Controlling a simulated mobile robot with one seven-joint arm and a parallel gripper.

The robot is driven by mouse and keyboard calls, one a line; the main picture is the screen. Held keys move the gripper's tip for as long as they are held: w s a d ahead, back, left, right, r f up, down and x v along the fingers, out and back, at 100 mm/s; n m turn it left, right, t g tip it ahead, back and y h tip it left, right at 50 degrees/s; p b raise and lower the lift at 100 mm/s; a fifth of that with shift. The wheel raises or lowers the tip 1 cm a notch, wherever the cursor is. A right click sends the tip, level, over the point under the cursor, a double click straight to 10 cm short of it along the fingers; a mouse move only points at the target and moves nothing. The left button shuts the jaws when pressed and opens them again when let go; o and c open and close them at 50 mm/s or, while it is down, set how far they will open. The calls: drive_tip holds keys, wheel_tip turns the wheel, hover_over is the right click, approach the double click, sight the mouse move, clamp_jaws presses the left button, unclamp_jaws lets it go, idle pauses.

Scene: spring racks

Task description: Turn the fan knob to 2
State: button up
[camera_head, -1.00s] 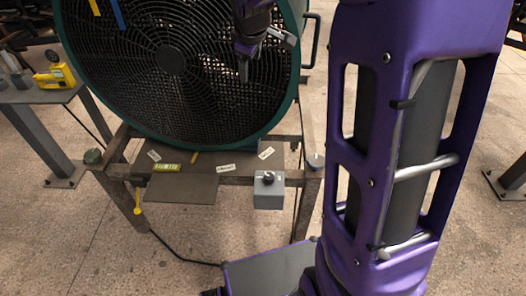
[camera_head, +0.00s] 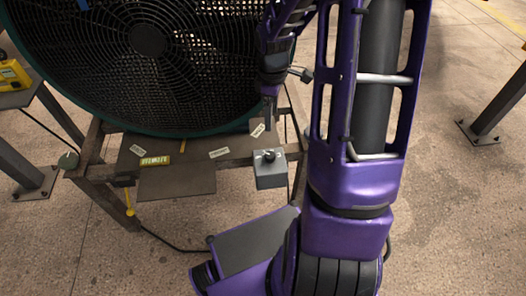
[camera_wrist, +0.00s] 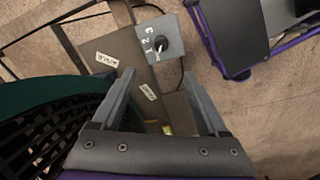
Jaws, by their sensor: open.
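The fan knob is a black knob (camera_head: 269,156) on top of a small grey control box (camera_head: 271,177) at the front right of the fan stand. In the wrist view the knob (camera_wrist: 161,45) sits on the box (camera_wrist: 172,22), beside the white digits 1, 2 and 3. A light pointer shows on the knob, but I cannot tell exactly which digit it marks. My gripper (camera_wrist: 158,75) is open and empty, pointing down, with the knob just beyond its fingertips in the picture. In the head view my gripper (camera_head: 269,106) is behind and above the box.
The large green-rimmed fan (camera_head: 150,60) fills the upper left on a rusty stand (camera_head: 102,175) with several paper labels. A yellow device (camera_head: 12,74) sits on a side table at far left. A cable runs on the floor. Open floor lies at right.

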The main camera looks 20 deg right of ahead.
sight(270, 154)
wheel_tip(270, 154, down, 18)
drive_tip(key=b, duration=0.3)
drive_tip(key=shift+r, duration=0.1)
clamp_jaws()
idle(0.4)
